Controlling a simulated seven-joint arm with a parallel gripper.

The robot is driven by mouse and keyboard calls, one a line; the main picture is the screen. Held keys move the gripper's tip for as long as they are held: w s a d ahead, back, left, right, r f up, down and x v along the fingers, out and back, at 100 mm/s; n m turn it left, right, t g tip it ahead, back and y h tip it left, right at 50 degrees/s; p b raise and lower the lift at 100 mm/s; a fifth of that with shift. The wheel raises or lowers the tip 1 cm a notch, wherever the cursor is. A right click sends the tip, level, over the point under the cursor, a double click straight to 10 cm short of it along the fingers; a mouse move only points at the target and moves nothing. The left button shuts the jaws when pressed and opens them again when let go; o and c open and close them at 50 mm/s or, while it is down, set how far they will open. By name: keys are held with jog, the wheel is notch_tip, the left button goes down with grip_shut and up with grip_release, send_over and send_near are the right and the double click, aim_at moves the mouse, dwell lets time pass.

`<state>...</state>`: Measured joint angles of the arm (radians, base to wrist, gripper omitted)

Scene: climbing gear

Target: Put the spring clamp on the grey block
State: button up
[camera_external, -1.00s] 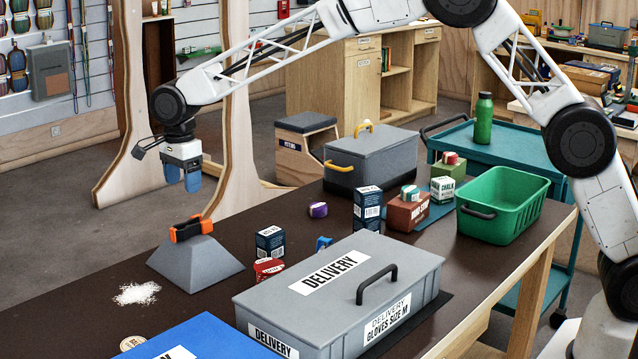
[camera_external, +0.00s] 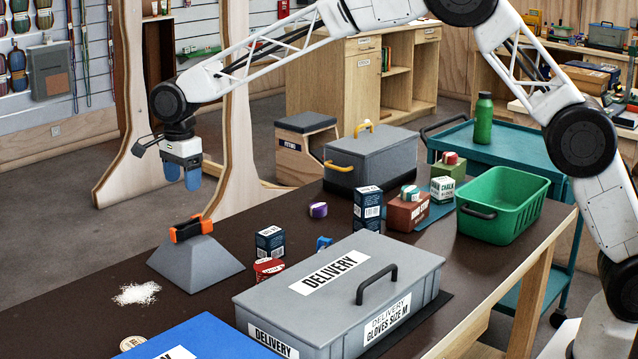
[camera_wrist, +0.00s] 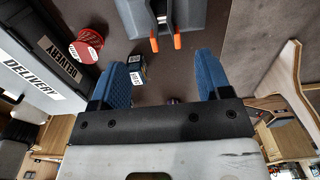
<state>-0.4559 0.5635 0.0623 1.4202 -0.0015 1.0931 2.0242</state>
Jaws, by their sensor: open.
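The spring clamp (camera_external: 191,228), black with orange ends, rests on top of the grey block (camera_external: 192,265), a sloped flat-topped block on the dark table. In the wrist view the clamp's orange tips (camera_wrist: 165,42) show at the top, with part of the grey block (camera_wrist: 190,12) around them. My gripper (camera_external: 182,178) is above the block and clear of the clamp. Its blue fingers are apart in the wrist view (camera_wrist: 165,80), with nothing held between them.
A grey delivery box (camera_external: 340,290) stands at the front, beside a blue box (camera_external: 185,340). A small dark box (camera_external: 270,242) and a red tin (camera_external: 268,268) stand right of the block. White powder (camera_external: 137,293) lies left of it. A green crate (camera_external: 503,205) is at right.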

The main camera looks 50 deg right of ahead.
jog(key=s+d+r+n, duration=0.3)
jog(key=s+d+r, duration=0.3)
jog(key=s+d, duration=0.3)
jog(key=s+d+r+n+t, duration=0.1)
jog(key=s+d+r+n, duration=0.2)
jog(key=s+d+r, duration=0.5)
jog(key=s+d+r+n, duration=0.25)
jog(key=s+d, duration=0.45)
jog(key=d, duration=0.5)
jog(key=s+d+f+n, duration=0.2)
jog(key=s+d, duration=0.3)
jog(key=s, duration=0.7)
jog(key=s+d+f+n+t, duration=0.1)
jog(key=s+d+n, duration=0.3)
jog(key=s, duration=0.8)
jog(key=s+d+f+n, duration=0.3)
jog(key=s+d, duration=0.3)
jog(key=s, duration=0.6)
jog(key=shift+t, duration=0.3)
